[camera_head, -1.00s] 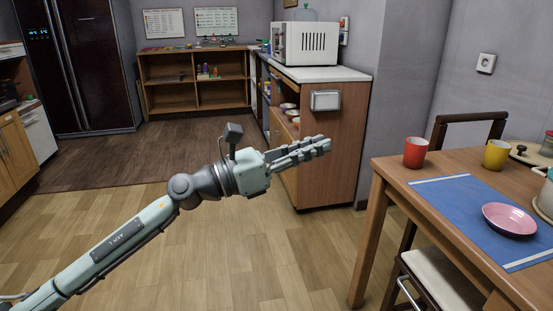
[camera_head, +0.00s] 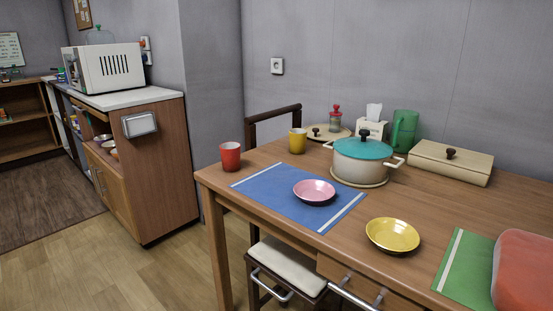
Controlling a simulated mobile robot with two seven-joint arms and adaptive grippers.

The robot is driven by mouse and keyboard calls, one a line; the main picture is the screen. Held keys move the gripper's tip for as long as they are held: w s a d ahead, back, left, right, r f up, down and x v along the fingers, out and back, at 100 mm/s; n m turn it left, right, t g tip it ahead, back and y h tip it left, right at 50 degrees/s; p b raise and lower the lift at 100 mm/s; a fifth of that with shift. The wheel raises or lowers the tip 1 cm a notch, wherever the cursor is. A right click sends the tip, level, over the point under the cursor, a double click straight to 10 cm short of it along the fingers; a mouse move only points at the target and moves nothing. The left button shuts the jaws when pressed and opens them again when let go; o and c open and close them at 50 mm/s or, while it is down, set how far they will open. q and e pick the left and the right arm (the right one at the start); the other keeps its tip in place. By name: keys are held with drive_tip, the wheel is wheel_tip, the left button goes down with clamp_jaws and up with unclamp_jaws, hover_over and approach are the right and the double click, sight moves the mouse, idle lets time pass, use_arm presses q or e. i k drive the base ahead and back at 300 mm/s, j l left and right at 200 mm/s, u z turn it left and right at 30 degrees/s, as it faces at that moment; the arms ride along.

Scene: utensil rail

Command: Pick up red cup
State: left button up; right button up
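The red cup (camera_head: 230,156) stands upright on the wooden table (camera_head: 407,197), near its left end and just beyond the far left corner of a blue placemat (camera_head: 262,186). It is fully in sight and nothing touches it. Neither of my grippers shows in the head view now.
A yellow cup (camera_head: 298,141) stands right of the red cup. A pink bowl (camera_head: 314,191), a yellow bowl (camera_head: 392,235) and a white pot with teal lid (camera_head: 364,160) are also on the table. A chair (camera_head: 287,262) is at the front edge. The floor left of the table is clear.

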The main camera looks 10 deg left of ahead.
sight(230, 151)
drive_tip(key=i+j+z, duration=0.1)
drive_tip(key=z, duration=0.3)
drive_tip(key=i+j+z, duration=0.1)
drive_tip(key=j+z, duration=0.55)
drive_tip(key=z, duration=0.15)
drive_tip(key=j+z, duration=0.4)
drive_tip(key=j, duration=0.75)
